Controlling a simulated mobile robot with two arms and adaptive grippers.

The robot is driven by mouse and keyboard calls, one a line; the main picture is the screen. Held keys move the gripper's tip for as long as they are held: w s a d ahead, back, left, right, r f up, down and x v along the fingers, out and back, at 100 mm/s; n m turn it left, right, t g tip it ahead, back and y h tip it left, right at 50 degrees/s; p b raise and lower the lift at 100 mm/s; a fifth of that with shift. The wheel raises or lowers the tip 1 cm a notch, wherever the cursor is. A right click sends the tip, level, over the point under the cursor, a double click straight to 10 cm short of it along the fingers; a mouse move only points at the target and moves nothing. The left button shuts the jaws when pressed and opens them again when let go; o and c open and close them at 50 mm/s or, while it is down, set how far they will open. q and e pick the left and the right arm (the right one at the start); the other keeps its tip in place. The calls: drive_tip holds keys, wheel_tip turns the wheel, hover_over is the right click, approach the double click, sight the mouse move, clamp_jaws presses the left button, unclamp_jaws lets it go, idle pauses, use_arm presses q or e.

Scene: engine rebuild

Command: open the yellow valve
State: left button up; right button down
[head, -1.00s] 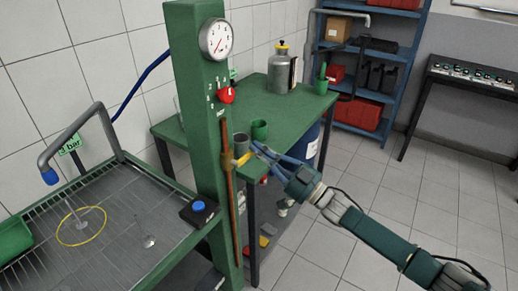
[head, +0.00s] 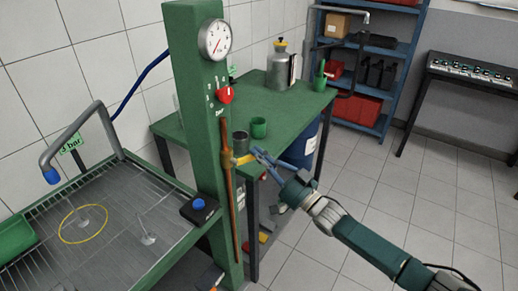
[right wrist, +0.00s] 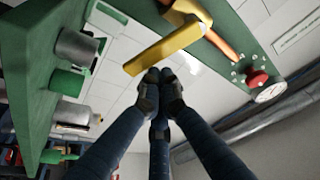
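The yellow valve (head: 243,159) sits on a copper pipe (head: 229,190) along the green column. Its handle sticks out toward the right in the head view. In the right wrist view the yellow handle (right wrist: 165,48) lies just past my fingertips. My right gripper (head: 257,154) is at the handle's outer end. In the right wrist view its fingers (right wrist: 160,78) come together at their tips, with nothing visible between them. Whether the tips touch the handle I cannot tell. My left gripper is not clearly visible.
The green column (head: 200,120) carries a gauge (head: 215,39) and a red knob (head: 224,95). A green table (head: 285,105) behind holds cups and a metal canister (head: 282,70). A wash grate (head: 110,245) is at left. Floor at right is clear.

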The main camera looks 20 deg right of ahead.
drive_tip(key=m, duration=0.2)
drive_tip(key=f+m+h+p, duration=0.1)
drive_tip(key=m, duration=0.1)
drive_tip(key=f+m+h+p, duration=0.1)
drive_tip(key=m, duration=0.1)
drive_tip(key=shift+s+a+f, duration=0.2)
drive_tip(key=shift+s+a, duration=0.05)
drive_tip(key=shift+a, duration=0.1)
drive_tip(key=shift+s+a+f+m+g+h+p, duration=0.2)
drive_tip(key=shift+f+m+h+p, duration=0.15)
drive_tip(key=shift+m, duration=0.5)
drive_tip(key=shift+s+a+f+m+g+h+p, duration=0.1)
drive_tip(key=shift+a+f+m+h+p, duration=0.2)
drive_tip(key=shift+m, duration=0.6)
drive_tip(key=shift+s+a+f+m+g+h+p, duration=0.15)
drive_tip(key=shift+f+m+h+p, duration=0.25)
drive_tip(key=shift+m, duration=0.45)
drive_tip(key=shift+f, duration=0.1)
